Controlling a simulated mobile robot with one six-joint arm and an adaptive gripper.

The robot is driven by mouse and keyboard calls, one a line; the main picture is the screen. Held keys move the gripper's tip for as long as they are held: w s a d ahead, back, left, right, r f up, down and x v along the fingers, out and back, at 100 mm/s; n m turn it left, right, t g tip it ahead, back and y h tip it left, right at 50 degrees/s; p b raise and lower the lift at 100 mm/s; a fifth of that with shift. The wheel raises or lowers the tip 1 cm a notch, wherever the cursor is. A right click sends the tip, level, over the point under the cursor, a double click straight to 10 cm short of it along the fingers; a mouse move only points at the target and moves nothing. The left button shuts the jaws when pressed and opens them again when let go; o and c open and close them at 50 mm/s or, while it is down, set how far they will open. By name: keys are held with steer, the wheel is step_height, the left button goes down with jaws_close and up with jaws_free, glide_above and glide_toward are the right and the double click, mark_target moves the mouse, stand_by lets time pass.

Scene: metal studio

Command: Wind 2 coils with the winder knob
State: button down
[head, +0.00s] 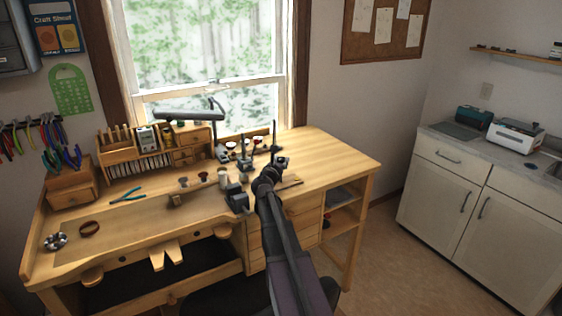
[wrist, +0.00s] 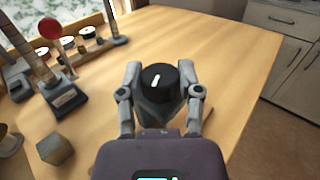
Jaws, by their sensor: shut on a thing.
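The winder knob (wrist: 156,77) is a dark round cap with a white pointer mark, seen from above in the wrist view. My gripper (wrist: 163,92) has one finger on each side of it and is shut on it. The mark points up and slightly right in that view. In the head view my gripper (head: 272,174) is over the right part of the wooden bench, and my arm and gripper hide most of the winder. Any wire or coil on the winder is too hidden or small to tell.
A dark stand (wrist: 62,98) with a coiled post and a red disc (wrist: 48,28) stand left of my gripper. A small grey block (wrist: 55,148) lies nearer. The bench top (head: 335,160) is clear to the right. Pliers (head: 128,196) lie on the left.

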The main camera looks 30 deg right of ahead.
steer(key=m+g+h, duration=0.1)
steer(key=g, duration=0.1)
steer(key=m+g+h, duration=0.1)
steer(key=m+g, duration=0.1)
steer(key=m+g+h, duration=0.1)
steer(key=g, duration=0.1)
steer(key=shift+w+r, duration=0.1)
steer(key=shift+w, duration=0.25)
steer(key=m+g, duration=0.2)
steer(key=g, duration=0.1)
steer(key=m+g, duration=0.2)
steer(key=g, duration=0.1)
steer(key=shift+w+h, duration=0.1)
steer(key=shift+h, duration=0.3)
steer(key=m+g+y, duration=0.1)
steer(key=m+g, duration=0.3)
steer(key=g, duration=0.2)
steer(key=shift+d, duration=0.1)
steer(key=shift+m+g+y, duration=1.3)
steer(key=shift+m+g, duration=0.2)
steer(key=shift+g, duration=0.4)
steer(key=shift+s, duration=0.2)
steer(key=shift+c, duration=1.3)
jaws_free()
steer(key=shift+s, duration=0.1)
steer(key=shift+s+n+t+h, duration=0.1)
steer(key=shift+n+t+h, duration=0.2)
steer(key=shift+t, duration=0.1)
